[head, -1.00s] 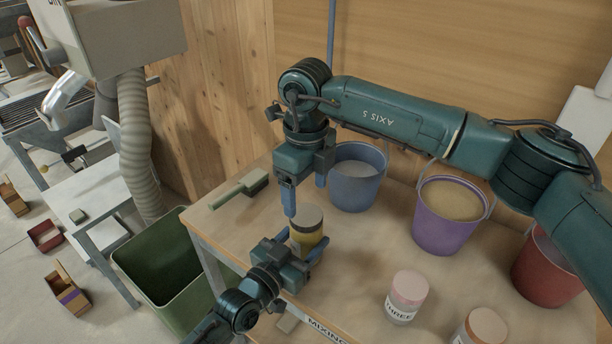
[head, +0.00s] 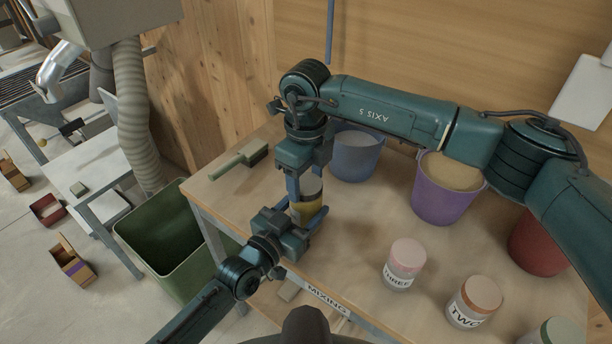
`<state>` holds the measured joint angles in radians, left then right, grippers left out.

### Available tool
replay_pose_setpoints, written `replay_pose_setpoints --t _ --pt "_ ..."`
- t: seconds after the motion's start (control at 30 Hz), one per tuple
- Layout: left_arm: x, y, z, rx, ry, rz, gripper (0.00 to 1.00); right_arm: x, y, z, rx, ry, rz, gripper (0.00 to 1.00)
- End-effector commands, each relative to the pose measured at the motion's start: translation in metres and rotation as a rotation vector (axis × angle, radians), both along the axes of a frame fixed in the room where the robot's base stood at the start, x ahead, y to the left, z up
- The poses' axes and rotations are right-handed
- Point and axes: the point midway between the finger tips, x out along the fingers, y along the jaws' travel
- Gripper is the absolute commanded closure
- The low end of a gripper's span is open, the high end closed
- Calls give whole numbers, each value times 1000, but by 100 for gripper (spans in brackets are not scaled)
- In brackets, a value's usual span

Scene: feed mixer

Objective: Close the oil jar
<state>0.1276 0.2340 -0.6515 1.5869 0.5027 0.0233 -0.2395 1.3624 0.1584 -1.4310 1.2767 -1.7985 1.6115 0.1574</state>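The oil jar (head: 306,210) has yellow contents and a grey-brown lid (head: 313,187) on top. It stands upright near the left front of the wooden table. My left gripper (head: 300,214) comes in from the front left with its blue fingers around the jar's body and looks shut on it. My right gripper (head: 306,180) points down from above, with its fingers beside the lid. The near finger hides part of the lid. I cannot tell whether the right fingers press on the lid or how tightly the lid is seated.
A blue bucket (head: 355,158), a purple bucket (head: 440,205) and a red bucket (head: 535,245) line the table's back. Jars labelled THREE (head: 402,265) and TWO (head: 473,302) stand at the front right. A green brush (head: 245,157) lies at the left. A green bin (head: 160,240) stands beside the table.

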Motion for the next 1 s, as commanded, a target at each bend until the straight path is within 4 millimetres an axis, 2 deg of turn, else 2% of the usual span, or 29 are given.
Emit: replay_pose_setpoints --t 0.03,0.27,0.47,0.5,0.8,1.0 --pt "0 0 0 0 0 0 100 0 0 0 0 0 0 51" --pt "0 0 0 0 0 0 100 0 0 0 0 0 0 70" --pt "0 0 0 0 0 0 100 0 0 0 1 -1 -3 71" --pt "0 0 0 0 0 0 100 0 0 0 1 -1 -3 41" --pt "0 0 0 0 0 0 100 0 0 0 1 -1 -3 18" --pt "0 0 0 0 0 0 100 0 0 1 1 -1 -3 18"
